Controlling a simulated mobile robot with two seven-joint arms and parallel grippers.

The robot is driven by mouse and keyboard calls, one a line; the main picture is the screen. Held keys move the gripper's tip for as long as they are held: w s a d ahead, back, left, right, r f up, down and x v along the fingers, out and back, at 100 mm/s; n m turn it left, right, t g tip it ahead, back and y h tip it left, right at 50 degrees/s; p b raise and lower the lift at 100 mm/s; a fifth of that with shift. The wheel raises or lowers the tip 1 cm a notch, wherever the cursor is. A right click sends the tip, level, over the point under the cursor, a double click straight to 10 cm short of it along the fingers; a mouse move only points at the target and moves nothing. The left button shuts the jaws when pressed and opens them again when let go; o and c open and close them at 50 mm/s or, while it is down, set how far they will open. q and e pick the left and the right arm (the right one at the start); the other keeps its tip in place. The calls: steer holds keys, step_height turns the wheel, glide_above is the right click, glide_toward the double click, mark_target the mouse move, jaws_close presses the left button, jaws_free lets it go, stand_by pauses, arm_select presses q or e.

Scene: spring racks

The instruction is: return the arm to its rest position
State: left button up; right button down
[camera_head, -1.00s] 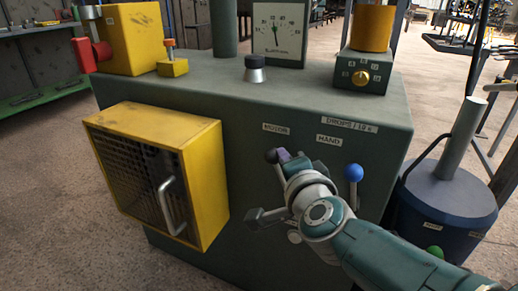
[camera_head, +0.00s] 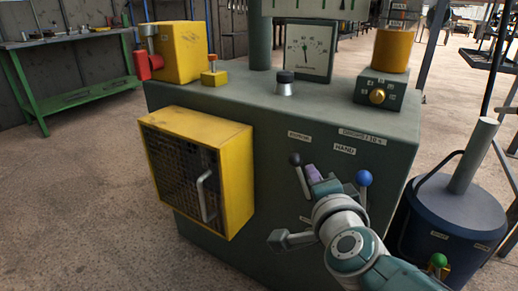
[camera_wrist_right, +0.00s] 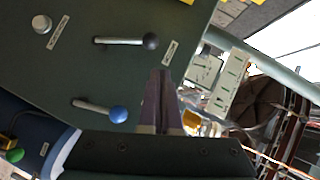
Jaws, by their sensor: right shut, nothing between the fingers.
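My right arm comes in from the lower right of the head view. Its gripper (camera_head: 313,172) has narrow purple fingers, shut and empty, in front of the green cabinet (camera_head: 285,130). A black-knobbed lever (camera_head: 296,160) is just left of the fingertips and a blue-knobbed lever (camera_head: 364,179) is to their right. In the right wrist view the closed fingers (camera_wrist_right: 163,85) lie together, apart from the black knob (camera_wrist_right: 151,41) and the blue knob (camera_wrist_right: 118,114). My left gripper is not in view.
A yellow mesh guard (camera_head: 235,180) with a handle juts from the cabinet front, left of my arm. A dark blue bucket (camera_head: 450,215) stands on the right. A green workbench (camera_head: 80,100) is at the back left. Open floor lies on the left.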

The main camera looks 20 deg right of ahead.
steer(key=s+a+r+n+g+y+p, duration=0.2)
steer(key=s+a+r+n+y+p, duration=0.2)
steer(key=r+n+p, duration=0.25)
steer(key=s+a+r+n+g+y+p, duration=0.1)
steer(key=s+a+r+n+y+p, duration=0.3)
steer(key=r+p, duration=0.35)
steer(key=s+d+r+n+g+h+p, duration=0.2)
steer(key=s+r+n+g+p, duration=0.2)
steer(key=s+r+p, duration=0.55)
steer(key=s+d+r+n+g+h+p, duration=0.15)
steer(key=s+r+n+g+p, duration=0.35)
steer(key=s, duration=0.7)
step_height(320, 180, up, 38)
steer(key=p, duration=3.7)
steer(key=shift+s+d+t, duration=0.25)
steer(key=shift+s+t, duration=0.05)
steer(key=shift+s, duration=0.05)
